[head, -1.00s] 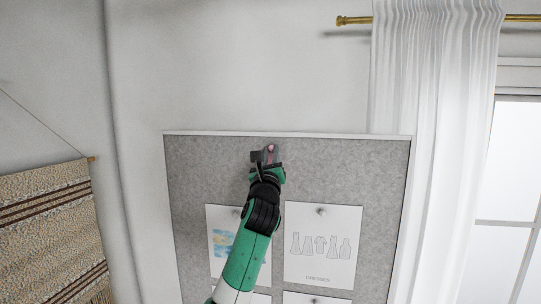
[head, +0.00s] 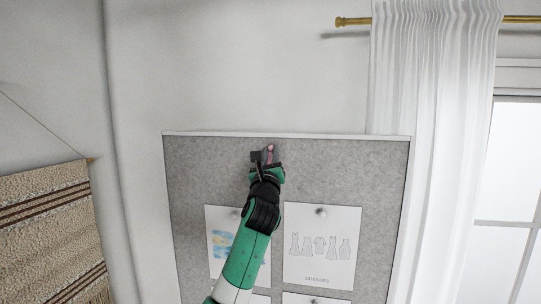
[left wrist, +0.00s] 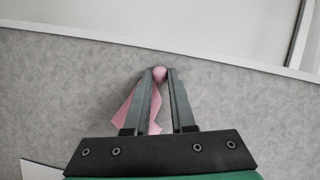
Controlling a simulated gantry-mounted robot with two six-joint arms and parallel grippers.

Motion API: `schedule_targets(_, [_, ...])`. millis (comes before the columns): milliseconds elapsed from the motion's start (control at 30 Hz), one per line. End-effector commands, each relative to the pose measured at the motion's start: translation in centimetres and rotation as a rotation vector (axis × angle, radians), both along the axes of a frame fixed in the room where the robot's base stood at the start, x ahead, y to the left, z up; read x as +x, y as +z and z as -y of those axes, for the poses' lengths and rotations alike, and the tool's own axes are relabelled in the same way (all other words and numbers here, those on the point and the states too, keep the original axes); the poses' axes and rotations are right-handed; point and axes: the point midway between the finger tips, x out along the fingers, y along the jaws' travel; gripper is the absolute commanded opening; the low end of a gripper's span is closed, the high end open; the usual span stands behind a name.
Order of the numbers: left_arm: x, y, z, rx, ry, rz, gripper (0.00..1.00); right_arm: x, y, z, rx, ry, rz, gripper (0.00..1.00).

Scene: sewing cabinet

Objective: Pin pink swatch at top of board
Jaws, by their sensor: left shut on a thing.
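The grey felt board (head: 340,165) hangs on the wall with a pale frame. My left gripper (head: 266,154) is at the board's upper part, a little below the top frame edge. In the left wrist view its fingertips (left wrist: 160,76) are shut on a round pink pin head (left wrist: 159,73). The pink swatch (left wrist: 126,115) hangs below the pin, partly hidden behind the left finger. Only a sliver of pink shows in the head view. I cannot tell whether the pin point is in the felt. My right gripper is not in view.
A dress sketch sheet (head: 322,246) and a sheet with blue and yellow patches (head: 220,222) are pinned lower on the board; my left arm partly covers the second. A white curtain (head: 430,150) hangs to the right, a woven hanging (head: 50,225) to the left. The felt's upper right is bare.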

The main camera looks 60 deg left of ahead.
Motion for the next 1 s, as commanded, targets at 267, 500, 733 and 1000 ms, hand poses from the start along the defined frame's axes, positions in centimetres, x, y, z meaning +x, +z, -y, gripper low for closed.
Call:
schedule_targets(267, [0.0,0.0,0.0,-0.001,0.000,-0.001,0.58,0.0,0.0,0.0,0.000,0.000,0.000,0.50])
schedule_targets(500, [0.0,-0.1,0.0,-0.001,-0.001,0.000,0.58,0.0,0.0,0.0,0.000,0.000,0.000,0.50])
schedule_targets(733, [-0.7,-0.9,1.1,-0.001,-0.001,0.004,0.58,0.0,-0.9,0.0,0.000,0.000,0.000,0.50])
schedule_targets(1000, [-3.5,-3.1,5.4,0.000,-0.003,0.003,0.58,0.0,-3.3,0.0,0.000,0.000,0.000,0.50])
